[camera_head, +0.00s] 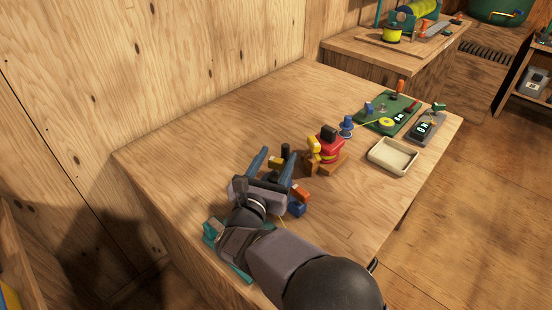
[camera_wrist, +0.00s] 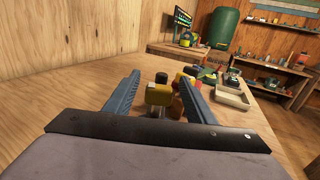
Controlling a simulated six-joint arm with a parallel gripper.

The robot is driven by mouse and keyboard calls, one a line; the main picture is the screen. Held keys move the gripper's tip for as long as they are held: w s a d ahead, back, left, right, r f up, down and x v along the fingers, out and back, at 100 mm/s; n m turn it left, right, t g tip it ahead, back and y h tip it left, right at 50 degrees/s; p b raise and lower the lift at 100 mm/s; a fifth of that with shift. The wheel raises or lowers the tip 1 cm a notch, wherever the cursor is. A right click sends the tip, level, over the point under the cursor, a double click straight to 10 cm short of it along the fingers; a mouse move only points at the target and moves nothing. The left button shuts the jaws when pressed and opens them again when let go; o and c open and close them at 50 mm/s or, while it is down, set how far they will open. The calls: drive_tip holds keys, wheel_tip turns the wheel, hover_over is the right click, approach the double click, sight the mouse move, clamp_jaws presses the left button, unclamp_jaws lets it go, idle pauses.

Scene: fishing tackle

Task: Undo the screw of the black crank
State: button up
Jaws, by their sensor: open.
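My gripper (camera_head: 279,152) is open, low over the near part of the wooden table, with its two blue fingers apart. In the wrist view its fingers (camera_wrist: 159,75) stand either side of a yellow block (camera_wrist: 158,95) and a short black cylinder (camera_wrist: 161,77). The head view also shows the black cylinder (camera_head: 285,150) near the fingertips. I cannot tell whether this is the black crank, and no screw can be made out. Just beyond the right finger stands a red device (camera_head: 327,147) with yellow and black parts, on a brown wooden base (camera_head: 338,163).
An orange part (camera_head: 300,194) and a blue part (camera_head: 297,209) lie close to my gripper's right side. Farther back are a blue spool-like piece (camera_head: 346,127), a cream tray (camera_head: 393,155), a green mat (camera_head: 379,124) and a grey scale (camera_head: 427,129). The table's left side is clear.

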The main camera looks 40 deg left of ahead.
drive_tip(key=c, duration=1)
drive_tip(key=n+g+y+b, duration=0.1)
drive_tip(key=y+b, duration=0.1)
drive_tip(key=b, duration=0.2)
drive_tip(key=shift+w+f+n, duration=0.1)
drive_tip(key=shift+f+n, duration=0.05)
drive_tip(key=shift+n, duration=0.25)
drive_tip(key=shift+c, duration=0.2)
drive_tip(key=n+g+y+b, duration=0.2)
drive_tip(key=g+y+b, duration=0.1)
drive_tip(key=b, duration=0.4)
drive_tip(key=shift+n+y, duration=0.4)
drive_tip(key=shift+y, duration=0.1)
drive_tip(key=shift+n+g+y+b, duration=0.3)
drive_tip(key=shift+g+b, duration=0.1)
drive_tip(key=shift+b, duration=0.5)
drive_tip(key=shift+r+g+b, duration=0.25)
drive_tip(key=shift+g+b, duration=0.05)
drive_tip(key=o, duration=1)
drive_tip(key=shift+o, duration=0.2)
